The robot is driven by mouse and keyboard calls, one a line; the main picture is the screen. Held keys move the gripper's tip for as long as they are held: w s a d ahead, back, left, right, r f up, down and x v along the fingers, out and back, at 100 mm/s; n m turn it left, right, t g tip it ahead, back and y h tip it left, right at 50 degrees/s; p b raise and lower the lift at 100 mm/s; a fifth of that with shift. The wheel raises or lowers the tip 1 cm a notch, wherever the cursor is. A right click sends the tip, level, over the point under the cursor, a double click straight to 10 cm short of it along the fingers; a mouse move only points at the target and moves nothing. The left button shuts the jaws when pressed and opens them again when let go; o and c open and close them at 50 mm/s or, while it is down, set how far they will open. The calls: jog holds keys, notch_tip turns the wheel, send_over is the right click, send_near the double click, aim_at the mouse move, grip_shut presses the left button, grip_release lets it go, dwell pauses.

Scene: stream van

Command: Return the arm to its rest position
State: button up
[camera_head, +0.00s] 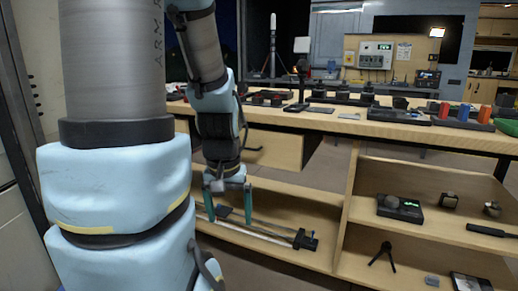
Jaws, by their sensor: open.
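My arm fills the left of the head view, its near links large and pale blue. My gripper (228,202) hangs pointing down in front of the open shelf below the workbench. Its two green fingers are apart, and I see nothing held between them. A long dark tripod-like item with a light rail (255,232) lies on the shelf behind and below the fingers. I cannot tell whether the fingers touch it.
The wooden workbench (370,128) runs across the view, with many small devices on top. A shelf divider (346,205) stands right of the gripper. Right shelves hold a black device (399,208) and a small tripod (384,256). A wall is close at far left.

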notch_tip(320, 180, up, 20)
jog(key=p, duration=1.8)
jog(key=shift+r, duration=0.15)
